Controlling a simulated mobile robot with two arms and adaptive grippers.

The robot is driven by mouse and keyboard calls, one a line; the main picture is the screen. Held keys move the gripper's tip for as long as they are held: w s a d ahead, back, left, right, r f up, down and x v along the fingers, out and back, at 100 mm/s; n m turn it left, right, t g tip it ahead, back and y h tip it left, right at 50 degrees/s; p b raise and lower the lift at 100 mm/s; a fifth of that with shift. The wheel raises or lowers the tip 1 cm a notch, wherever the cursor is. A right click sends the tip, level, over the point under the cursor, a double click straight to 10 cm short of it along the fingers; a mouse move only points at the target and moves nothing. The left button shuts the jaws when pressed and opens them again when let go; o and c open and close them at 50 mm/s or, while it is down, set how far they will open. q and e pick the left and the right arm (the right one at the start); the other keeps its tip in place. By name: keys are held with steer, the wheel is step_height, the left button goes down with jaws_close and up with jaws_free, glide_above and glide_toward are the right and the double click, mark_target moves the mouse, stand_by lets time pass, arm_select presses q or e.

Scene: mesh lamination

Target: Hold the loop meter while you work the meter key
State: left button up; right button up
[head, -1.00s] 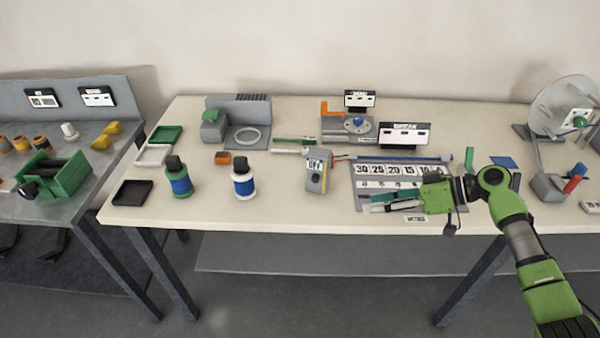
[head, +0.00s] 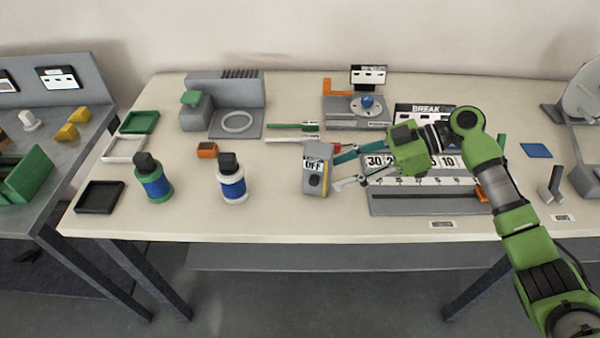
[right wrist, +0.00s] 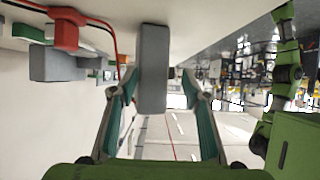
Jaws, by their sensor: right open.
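I cannot make out the meter key for certain. My left gripper is out of both views.
The numbered grey board (head: 420,204) lies under and right of my right gripper. Bottles with blue bands, one green (head: 154,182) and one white (head: 232,181), stand left of the meter.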

mark_target(306, 183)
steer(key=b+x, duration=0.1)
steer(key=x, duration=0.7)
steer(key=shift+s+d+b, duration=0.1)
steer(key=shift+b, duration=0.25)
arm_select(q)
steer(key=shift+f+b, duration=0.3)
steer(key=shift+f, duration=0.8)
arm_select(e)
steer(key=shift+x, duration=0.9)
steer(key=shift+r, duration=0.1)
steer(key=c, duration=0.9)
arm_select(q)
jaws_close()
